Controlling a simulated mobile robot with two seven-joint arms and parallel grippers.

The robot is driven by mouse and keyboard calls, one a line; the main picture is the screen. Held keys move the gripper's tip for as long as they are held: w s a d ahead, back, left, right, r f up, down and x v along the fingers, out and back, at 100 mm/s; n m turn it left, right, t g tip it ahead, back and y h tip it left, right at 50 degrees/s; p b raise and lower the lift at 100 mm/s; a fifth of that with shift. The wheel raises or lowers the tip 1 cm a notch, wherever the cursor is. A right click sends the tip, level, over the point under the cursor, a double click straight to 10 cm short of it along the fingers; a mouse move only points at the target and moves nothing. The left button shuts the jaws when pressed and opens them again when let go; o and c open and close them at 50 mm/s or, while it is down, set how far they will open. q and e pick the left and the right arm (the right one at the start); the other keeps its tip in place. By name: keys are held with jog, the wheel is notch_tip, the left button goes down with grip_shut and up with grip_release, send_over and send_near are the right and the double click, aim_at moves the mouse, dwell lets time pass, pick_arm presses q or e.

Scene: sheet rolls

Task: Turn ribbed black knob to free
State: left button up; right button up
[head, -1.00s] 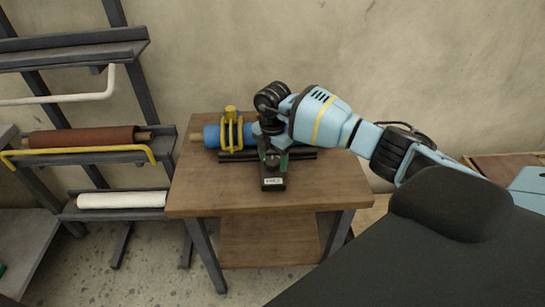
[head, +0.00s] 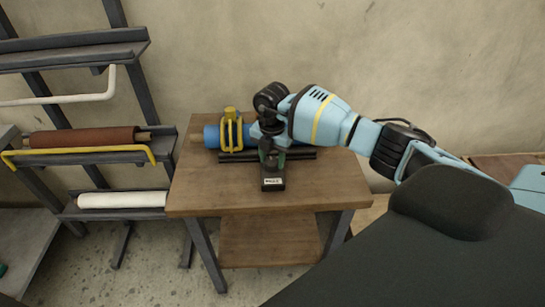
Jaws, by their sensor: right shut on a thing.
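The ribbed black knob is mostly hidden beneath my right gripper (head: 268,146), on top of a small dark and green fixture with a black base (head: 272,184) and a white label. My right gripper comes in from the right and is shut on the knob. A blue roll (head: 211,136) lies behind the fixture on the wooden table, with a yellow clamp (head: 231,131) around its left part. My left gripper is not in view.
The wooden table (head: 320,190) has a clear front and right side. A rack at left holds a brown roll (head: 80,138), a white roll (head: 122,200), a yellow bar (head: 80,151) and a white bar (head: 70,99). A wall stands close behind.

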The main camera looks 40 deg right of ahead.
jog(key=n, duration=0.4)
jog(key=shift+n, duration=0.3)
jog(key=n, duration=0.3)
jog(key=shift+n, duration=0.4)
jog(key=n, duration=0.3)
jog(key=shift+n, duration=0.3)
jog(key=n, duration=0.4)
jog(key=shift+n+b, duration=0.3)
jog(key=shift+b, duration=0.05)
jog(key=n, duration=0.4)
jog(key=shift+b, duration=0.35)
jog(key=n, duration=0.4)
jog(key=shift+b, duration=0.35)
jog(key=n+b, duration=0.1)
jog(key=n, duration=0.3)
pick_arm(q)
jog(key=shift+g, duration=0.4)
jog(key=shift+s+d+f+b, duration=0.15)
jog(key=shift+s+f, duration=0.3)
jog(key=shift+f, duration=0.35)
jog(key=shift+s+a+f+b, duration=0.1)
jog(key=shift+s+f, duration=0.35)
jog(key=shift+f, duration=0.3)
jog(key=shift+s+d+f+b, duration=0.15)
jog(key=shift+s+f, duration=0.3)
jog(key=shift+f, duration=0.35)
pick_arm(e)
jog(key=shift+n, duration=2.1)
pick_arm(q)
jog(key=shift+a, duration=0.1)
